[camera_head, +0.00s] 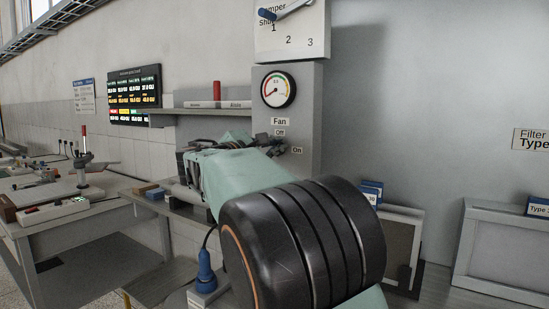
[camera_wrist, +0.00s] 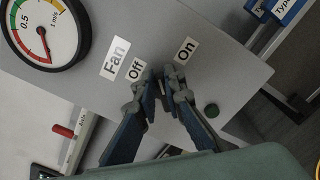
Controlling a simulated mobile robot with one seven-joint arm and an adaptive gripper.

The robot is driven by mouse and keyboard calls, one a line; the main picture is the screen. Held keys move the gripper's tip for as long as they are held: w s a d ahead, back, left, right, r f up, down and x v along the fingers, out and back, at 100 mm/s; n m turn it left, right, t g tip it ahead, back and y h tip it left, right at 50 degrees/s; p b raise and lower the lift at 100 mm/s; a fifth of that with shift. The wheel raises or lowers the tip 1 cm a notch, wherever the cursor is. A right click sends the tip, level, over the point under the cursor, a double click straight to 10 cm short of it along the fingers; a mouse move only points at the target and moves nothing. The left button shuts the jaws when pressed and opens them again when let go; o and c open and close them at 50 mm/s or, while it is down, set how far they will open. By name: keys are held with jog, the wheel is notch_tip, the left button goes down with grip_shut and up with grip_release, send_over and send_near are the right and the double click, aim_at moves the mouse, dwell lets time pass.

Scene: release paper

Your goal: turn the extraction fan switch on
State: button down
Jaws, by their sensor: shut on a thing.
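The fan panel (camera_head: 305,112) carries a "Fan" label, with "Off" at upper left and "On" at lower right of the switch spot. In the wrist view my gripper's blue-grey fingers (camera_wrist: 160,78) converge between the "Off" label (camera_wrist: 135,69) and the "On" label (camera_wrist: 187,50). They are shut on the fan switch, which the fingertips mostly hide; its angle cannot be told. A dark green round lamp or button (camera_wrist: 211,110) sits on the panel beside the fingers.
A round airflow gauge (camera_head: 278,89) is above the switch; it also shows in the wrist view (camera_wrist: 41,31). A damper panel (camera_head: 291,42) is higher up. A shelf (camera_head: 205,110) with a red cylinder is left of the panel. Framed filters (camera_head: 505,246) stand at lower right.

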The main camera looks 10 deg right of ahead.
jog(key=m+b, duration=0.2)
jog(key=m, duration=0.1)
jog(key=m+b, duration=0.2)
jog(key=b, duration=0.1)
jog(key=f+m+b, duration=0.1)
jog(key=m+b, duration=0.2)
jog(key=shift+s+d+f+m, duration=0.1)
jog(key=shift+s+d+m, duration=0.05)
jog(key=shift+d+m, duration=0.15)
jog(key=shift+m+b, duration=0.3)
jog(key=c, duration=2.1)
grip_release()
jog(key=shift+o, duration=0.4)
jog(key=shift+f, duration=0.1)
jog(key=v, duration=1.2)
